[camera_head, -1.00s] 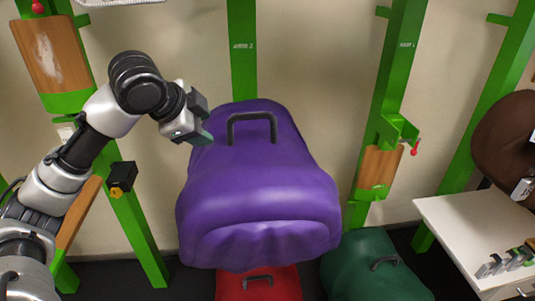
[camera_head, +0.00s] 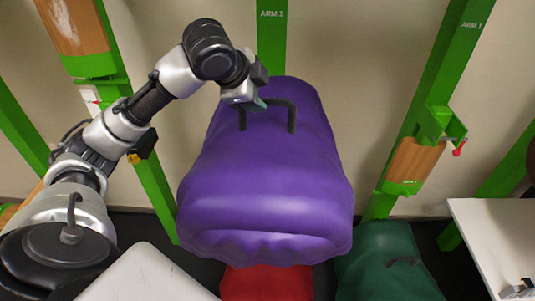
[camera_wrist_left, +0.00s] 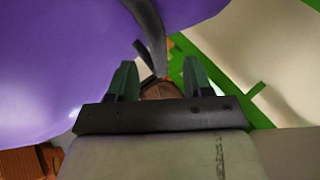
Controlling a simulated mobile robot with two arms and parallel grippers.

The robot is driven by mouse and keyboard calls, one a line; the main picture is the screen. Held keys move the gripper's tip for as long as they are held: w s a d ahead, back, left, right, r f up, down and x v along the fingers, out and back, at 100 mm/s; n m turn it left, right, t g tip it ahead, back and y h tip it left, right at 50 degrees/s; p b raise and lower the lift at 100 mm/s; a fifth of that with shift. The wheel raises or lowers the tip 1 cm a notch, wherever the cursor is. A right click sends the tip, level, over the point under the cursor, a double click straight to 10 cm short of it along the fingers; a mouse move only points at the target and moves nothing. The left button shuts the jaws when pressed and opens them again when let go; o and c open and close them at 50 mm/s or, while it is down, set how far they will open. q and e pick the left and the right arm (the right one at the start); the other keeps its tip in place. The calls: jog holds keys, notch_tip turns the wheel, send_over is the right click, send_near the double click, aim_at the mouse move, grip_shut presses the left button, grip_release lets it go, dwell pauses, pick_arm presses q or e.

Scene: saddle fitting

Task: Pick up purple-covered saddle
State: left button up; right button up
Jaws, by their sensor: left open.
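The purple-covered saddle (camera_head: 262,180) fills the middle of the head view, with a dark handle (camera_head: 291,118) arching over its upper part. My left gripper (camera_head: 258,103) is at the left side of this handle, over the top of the cover. In the left wrist view, the two green fingers (camera_wrist_left: 158,80) stand apart, and the dark handle (camera_wrist_left: 150,35) runs down towards the gap between them. Whether the handle lies fully between the fingers is hard to tell. The purple cover (camera_wrist_left: 60,70) fills the left of that view. My right gripper does not show.
A red-covered thing (camera_head: 266,284) sits below the purple one, and a green-covered one (camera_head: 385,262) is at the lower right. Green posts (camera_head: 272,40) stand behind. A wooden arm pad with a green holder (camera_head: 412,162) is at right, above a white table (camera_head: 500,235).

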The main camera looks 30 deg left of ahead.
aim_at(266, 98)
pick_arm(q)
jog(key=x, duration=0.1)
jog(key=p+x, duration=0.2)
jog(key=x, duration=0.1)
jog(key=shift+w+d+r, duration=0.1)
jog(key=shift+d, duration=0.15)
jog(key=shift+w+f, duration=0.1)
jog(key=shift+f, duration=0.3)
jog(key=shift+c, duration=0.9)
jog(key=c, duration=0.7)
grip_shut()
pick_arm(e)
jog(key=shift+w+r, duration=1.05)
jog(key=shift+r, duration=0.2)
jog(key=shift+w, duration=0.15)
pick_arm(q)
jog(key=shift+w+a, duration=0.1)
jog(key=shift+w, duration=0.05)
